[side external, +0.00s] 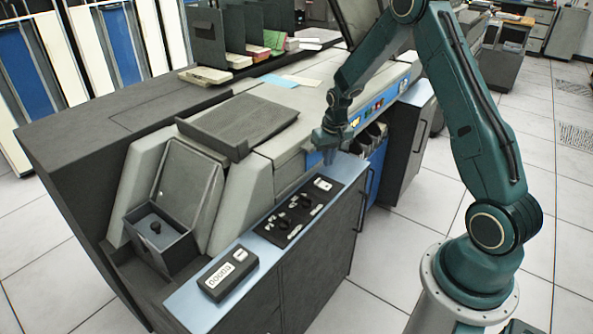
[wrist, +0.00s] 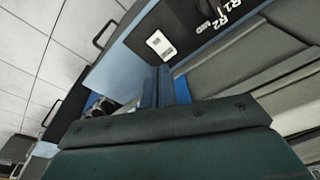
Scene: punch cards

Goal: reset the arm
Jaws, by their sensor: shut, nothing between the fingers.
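My green arm reaches in from the right, and my gripper (side external: 328,158) points down above the far end of the light-blue ledge (side external: 196,301) of the card machine. Its two narrow blue fingers (wrist: 165,84) are together and empty in the wrist view. A black control panel (side external: 284,236) with dark knobs and small white labels lies on the ledge, left of and nearer than my gripper. A white switch plate (side external: 323,184) sits at the panel's far end, just below the fingertips; it also shows in the wrist view (wrist: 160,45). I cannot tell the exact height of the fingertips.
A dark counter box (side external: 228,275) with a white number window stands at the ledge's near end. An open bin (side external: 160,235) with a dark knob inside and a grey tray (side external: 238,125) are on the machine. Card racks (side external: 240,35) stand behind.

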